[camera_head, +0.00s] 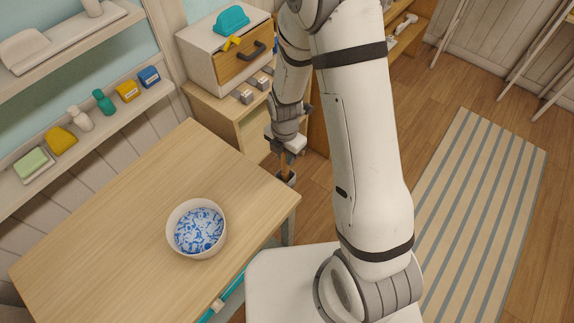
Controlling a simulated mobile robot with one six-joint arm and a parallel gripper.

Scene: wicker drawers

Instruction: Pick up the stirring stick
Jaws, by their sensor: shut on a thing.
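My gripper (286,174) hangs at the far right corner of the wooden table, pointing down. It is small in the view and partly hidden by its own wrist. A thin orange-brown piece (286,163), which looks like the stirring stick, shows between the grey wrist and the dark fingertips. My gripper is shut on it. How much of the stick is inside the jaws, and where its ends are, I cannot tell.
A white bowl with a blue pattern (198,230) stands on the table (110,220). A drawer unit (226,62) with a teal item (232,20) on top is behind. A shelf (100,135) of small items lines the left wall. A striped rug (480,210) lies right.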

